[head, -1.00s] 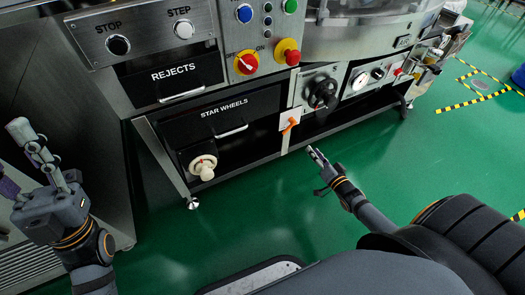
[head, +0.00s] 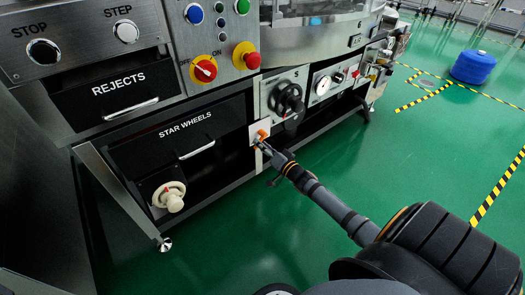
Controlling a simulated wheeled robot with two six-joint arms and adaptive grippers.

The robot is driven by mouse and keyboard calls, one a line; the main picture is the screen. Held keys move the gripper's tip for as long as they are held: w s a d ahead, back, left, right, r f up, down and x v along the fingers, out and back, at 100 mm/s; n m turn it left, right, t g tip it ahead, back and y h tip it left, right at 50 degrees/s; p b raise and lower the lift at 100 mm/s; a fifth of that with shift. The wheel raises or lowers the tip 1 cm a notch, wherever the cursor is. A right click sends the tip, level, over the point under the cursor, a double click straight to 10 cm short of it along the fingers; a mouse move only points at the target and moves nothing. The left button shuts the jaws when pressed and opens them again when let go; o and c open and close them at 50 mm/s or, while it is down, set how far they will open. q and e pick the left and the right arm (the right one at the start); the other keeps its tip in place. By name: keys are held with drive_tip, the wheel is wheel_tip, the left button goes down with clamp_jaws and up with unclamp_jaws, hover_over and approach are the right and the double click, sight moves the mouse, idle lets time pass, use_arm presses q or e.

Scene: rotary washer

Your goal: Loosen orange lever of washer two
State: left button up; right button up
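The washer (head: 222,92) stands across the upper left of the head view. Its small orange lever (head: 262,134) sits on a pale plate at the front, right of the STAR WHEELS drawer and below a black handwheel. My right gripper (head: 263,145) is at the lever, with its fingertips just below and over its lower part. It seems to touch the lever, but the fingers are too small and overlapped to show whether they grip it. My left gripper is out of view.
The black handwheel (head: 288,98) is just above the lever. A cream knob (head: 169,196) sticks out at lower left, and a red emergency button (head: 247,56) is higher up. Green floor (head: 420,150) is open on the right, with a blue drum (head: 473,67) far off.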

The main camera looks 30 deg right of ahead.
drive_tip(key=shift+w, duration=0.1)
clamp_jaws()
idle(0.4)
drive_tip(key=d+n+p, duration=0.1)
drive_tip(key=n+p, duration=0.1)
drive_tip(key=n, duration=0.3)
drive_tip(key=d+n+p, duration=0.2)
drive_tip(key=n, duration=0.4)
drive_tip(key=d+n+p, duration=0.1)
drive_tip(key=n, duration=0.4)
drive_tip(key=shift+w+d+f+n+p, duration=0.1)
drive_tip(key=shift+w+d+n+p, duration=0.05)
drive_tip(key=shift+d+n+p, duration=0.2)
idle(0.3)
